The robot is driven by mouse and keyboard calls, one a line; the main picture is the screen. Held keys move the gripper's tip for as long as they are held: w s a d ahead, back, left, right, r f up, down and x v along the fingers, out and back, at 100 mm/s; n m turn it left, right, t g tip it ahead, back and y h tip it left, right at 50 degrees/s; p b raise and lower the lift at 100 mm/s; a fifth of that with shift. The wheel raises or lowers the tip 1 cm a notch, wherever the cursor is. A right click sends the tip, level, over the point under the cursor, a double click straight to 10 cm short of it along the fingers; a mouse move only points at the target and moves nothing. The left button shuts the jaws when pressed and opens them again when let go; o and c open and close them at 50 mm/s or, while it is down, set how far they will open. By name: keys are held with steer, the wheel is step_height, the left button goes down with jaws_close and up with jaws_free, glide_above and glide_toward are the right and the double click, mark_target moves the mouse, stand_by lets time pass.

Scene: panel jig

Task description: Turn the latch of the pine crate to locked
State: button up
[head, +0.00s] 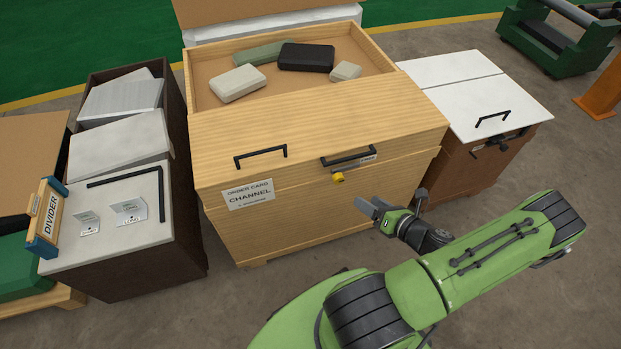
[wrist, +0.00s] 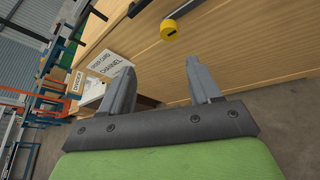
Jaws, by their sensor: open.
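The pine crate (head: 320,225) stands in the middle of the head view, its front facing me. A small yellow latch knob (head: 338,178) sits on the upper front face, below the right black handle. In the wrist view the yellow knob (wrist: 168,30) shows a dark mark on its face; I cannot tell whether it is locked. My gripper (head: 370,206) is open and empty, to the right of and below the knob in the head view. In the wrist view the open fingers (wrist: 160,72) are apart from the knob, which lies beyond their tips.
The crate's open rear compartment holds several blocks, including a black one (head: 306,57). A dark cabinet (head: 150,250) stands left, a white-topped brown cabinet (head: 470,170) right. Bare floor (head: 290,285) lies before the crate.

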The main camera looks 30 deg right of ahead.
mark_target(341, 181)
steer(key=w+f+b, duration=0.1)
steer(key=w+f, duration=0.1)
steer(key=w, duration=0.2)
steer(key=w+f+m+b, duration=0.1)
steer(key=w+f+b, duration=0.1)
steer(key=w, duration=0.3)
steer(key=w+f+m+h+b, duration=0.1)
steer(key=w+f, duration=0.1)
steer(key=w, duration=0.2)
steer(key=shift+w+d+t, duration=0.3)
steer(key=shift+w+d, duration=0.1)
steer(key=shift+w, duration=0.55)
jaws_close()
